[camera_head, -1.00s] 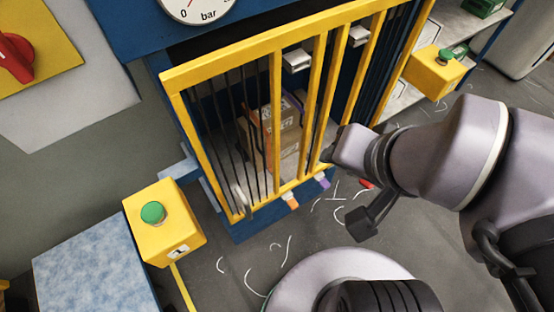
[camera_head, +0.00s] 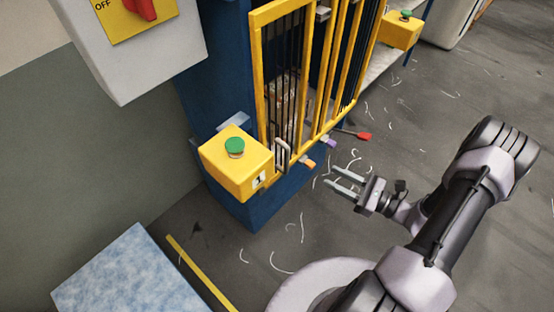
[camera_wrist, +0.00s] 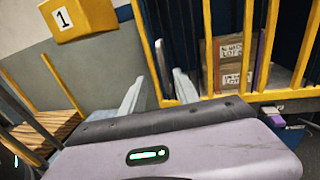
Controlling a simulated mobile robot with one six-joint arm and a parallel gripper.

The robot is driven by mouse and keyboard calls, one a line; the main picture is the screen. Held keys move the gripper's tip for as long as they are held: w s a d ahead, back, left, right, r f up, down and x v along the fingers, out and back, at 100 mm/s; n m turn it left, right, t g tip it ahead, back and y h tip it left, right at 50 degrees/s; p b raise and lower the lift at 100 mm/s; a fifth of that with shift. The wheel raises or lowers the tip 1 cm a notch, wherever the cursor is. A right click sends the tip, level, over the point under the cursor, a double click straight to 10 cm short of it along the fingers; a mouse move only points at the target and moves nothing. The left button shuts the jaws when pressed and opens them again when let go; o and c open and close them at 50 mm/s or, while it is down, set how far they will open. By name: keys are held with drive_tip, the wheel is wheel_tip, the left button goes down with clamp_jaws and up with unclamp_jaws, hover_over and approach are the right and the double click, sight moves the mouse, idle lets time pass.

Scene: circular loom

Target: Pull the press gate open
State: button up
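The press gate is a yellow frame with upright bars (camera_head: 259,85) on a blue press, and it looks closed. A pale metal loop handle (camera_head: 283,152) sits low on its left side, beside the yellow button box. My gripper (camera_head: 331,176) is open and empty in the head view, its two fingers pointing left towards the gate, to the right of the handle and apart from it. In the wrist view the two pale fingers (camera_wrist: 158,88) are spread, with the gate's yellow bars (camera_wrist: 207,45) beyond them.
A yellow box with a green button (camera_head: 235,150) stands left of the gate; another (camera_head: 403,32) is at the far right. Cartons (camera_wrist: 231,82) sit behind the bars. Orange (camera_head: 308,163) and purple (camera_head: 329,142) tabs stick out below. Open floor with scraps lies right.

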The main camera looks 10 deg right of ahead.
sight(287, 154)
drive_tip(key=b+x, duration=0.3)
drive_tip(key=x, duration=1.3)
drive_tip(key=shift+w+a, duration=0.25)
drive_tip(key=shift+w, duration=0.05)
clamp_jaws()
idle(0.4)
